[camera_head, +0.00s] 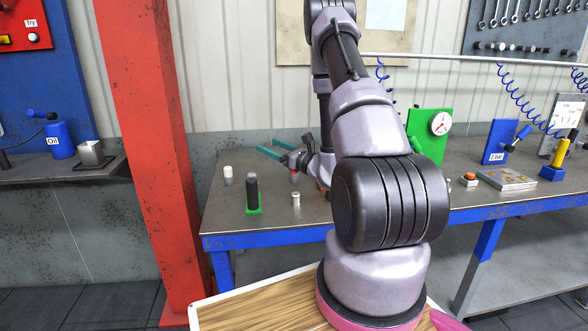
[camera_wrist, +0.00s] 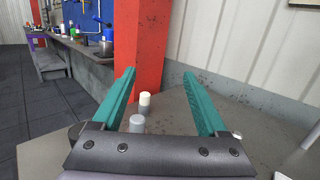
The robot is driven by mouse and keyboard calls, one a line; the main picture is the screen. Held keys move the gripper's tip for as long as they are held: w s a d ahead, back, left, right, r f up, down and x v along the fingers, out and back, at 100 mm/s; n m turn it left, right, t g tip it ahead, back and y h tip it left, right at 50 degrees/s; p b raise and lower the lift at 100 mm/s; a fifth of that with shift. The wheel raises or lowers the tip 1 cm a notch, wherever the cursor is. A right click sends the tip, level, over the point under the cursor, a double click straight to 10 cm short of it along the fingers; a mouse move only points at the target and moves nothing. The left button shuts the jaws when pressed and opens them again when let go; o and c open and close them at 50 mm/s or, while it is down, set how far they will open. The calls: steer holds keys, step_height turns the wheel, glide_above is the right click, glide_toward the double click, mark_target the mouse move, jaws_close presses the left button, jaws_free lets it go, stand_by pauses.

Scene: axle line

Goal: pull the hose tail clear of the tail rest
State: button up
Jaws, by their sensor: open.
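My gripper (camera_head: 276,149) has two teal fingers spread apart with nothing between them, above the left part of the bench; the wrist view also shows its open fingers (camera_wrist: 158,76). A blue coiled hose (camera_head: 381,75) hangs behind my arm, and its lower end is hidden. A second blue coiled hose (camera_head: 515,95) hangs at the right, near a blue block marked "2 bar" (camera_head: 496,143). I cannot tell which hose end is the hose tail, and I cannot make out the tail rest. No hose shows in the wrist view.
On the bench (camera_head: 320,215) stand a white-capped cylinder (camera_head: 228,176), a black cylinder on a green base (camera_head: 252,195) and a small pale cylinder (camera_head: 295,198). A green gauge panel (camera_head: 425,130) is right of my arm. A red pillar (camera_head: 150,140) rises at left.

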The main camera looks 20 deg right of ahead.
steer(key=d+f+m+h, duration=0.2)
steer(key=d+f+h, duration=0.1)
steer(key=d+f, duration=0.1)
steer(key=s+d+f+m+h, duration=0.1)
steer(key=d+f+m+h, duration=0.1)
steer(key=d+f+h, duration=0.1)
steer(key=s+d+f+m+h, duration=0.1)
steer(key=d+f+m+h, duration=0.1)
steer(key=d+f+h, duration=0.1)
steer(key=shift+s+d+f+t+h, duration=0.1)
steer(key=shift+d+f+t+h, duration=0.1)
steer(key=shift+d+f, duration=0.35)
steer(key=shift+s+d+f+t+h, duration=0.1)
steer(key=shift+d+f+t, duration=0.15)
steer(key=shift+f, duration=0.45)
steer(key=w, duration=0.4)
steer(key=shift+w+d, duration=0.15)
steer(key=shift+w, duration=0.2)
steer(key=shift+w+r, duration=0.15)
steer(key=shift+w, duration=2.85)
jaws_close()
